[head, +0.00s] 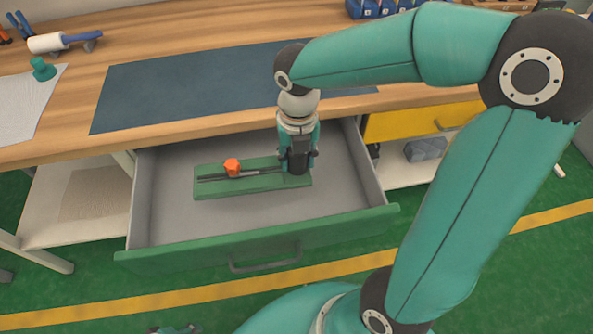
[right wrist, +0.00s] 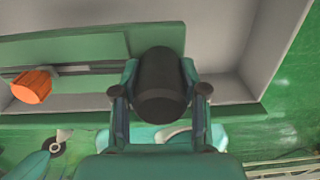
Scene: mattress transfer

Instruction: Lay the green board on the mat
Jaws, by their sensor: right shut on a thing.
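The green board (head: 240,187) lies in the open grey drawer, below the bench top. It carries a dark lengthwise bar, an orange knob (head: 232,167) and a black cylinder (right wrist: 160,85). My right gripper (head: 298,160) reaches down over the board's right end and is shut on the black cylinder. In the right wrist view the cylinder sits between both fingers, with the green board (right wrist: 60,52) behind it. The dark blue-grey mat (head: 190,85) lies flat on the wooden bench, partly hidden by my right arm.
The drawer (head: 165,225) has a green front with a handle. A white-and-blue roller (head: 62,41), a green knobbed object (head: 42,69) and a pale sheet (head: 25,108) lie left of the mat. Blue bins (head: 375,8) stand at the back.

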